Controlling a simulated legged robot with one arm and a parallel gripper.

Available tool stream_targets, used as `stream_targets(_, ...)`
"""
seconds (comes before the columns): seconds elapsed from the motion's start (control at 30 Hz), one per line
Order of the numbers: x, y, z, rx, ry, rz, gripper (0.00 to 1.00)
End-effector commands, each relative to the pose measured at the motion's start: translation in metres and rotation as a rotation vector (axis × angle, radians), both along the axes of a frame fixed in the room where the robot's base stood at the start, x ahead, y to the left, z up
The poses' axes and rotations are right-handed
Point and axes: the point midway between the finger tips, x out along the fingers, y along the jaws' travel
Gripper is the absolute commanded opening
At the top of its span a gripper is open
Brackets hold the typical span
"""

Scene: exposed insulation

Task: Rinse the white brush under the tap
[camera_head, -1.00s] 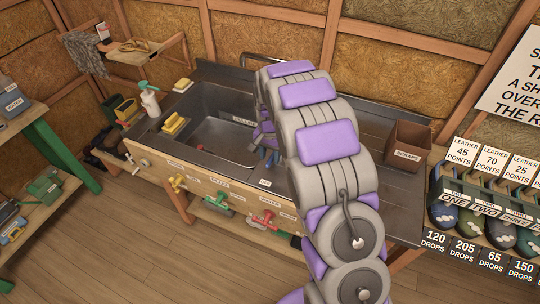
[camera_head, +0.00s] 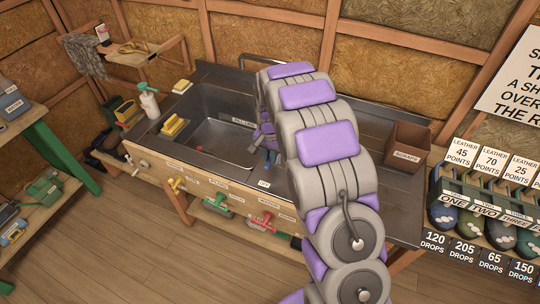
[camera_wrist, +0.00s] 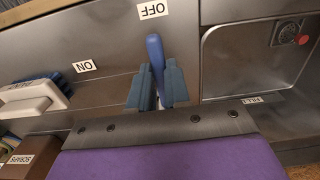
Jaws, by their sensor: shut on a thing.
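My gripper (camera_wrist: 157,88) has its blue-grey fingers closed around an upright blue lever (camera_wrist: 155,54) in the wrist view. The lever stands between an ON label (camera_wrist: 85,66) and an OFF label (camera_wrist: 153,9), with its tip close to OFF. A white brush-like object (camera_wrist: 34,98) lies on the metal top at the left of the wrist view, apart from my gripper. In the head view my gripper (camera_head: 268,152) is at the sink's right side, partly behind my arm. The white object is hidden there.
The sink basin (camera_head: 210,135) is left of my arm. Its drain (camera_wrist: 286,34) shows beside a red piece (camera_wrist: 303,40). Yellow sponges (camera_head: 174,125) and a spray bottle (camera_head: 149,102) stand left. A brown scraps bin (camera_head: 407,147) stands on the right counter.

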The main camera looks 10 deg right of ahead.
Motion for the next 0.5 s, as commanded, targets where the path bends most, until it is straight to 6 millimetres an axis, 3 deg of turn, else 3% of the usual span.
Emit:
stream_targets(0.23, -0.001, 0.0, 0.001, 0.002, 0.001, 0.02, 0.0)
stream_targets(0.5, -0.008, -0.011, 0.002, 0.003, 0.004, 0.199, 0.0)
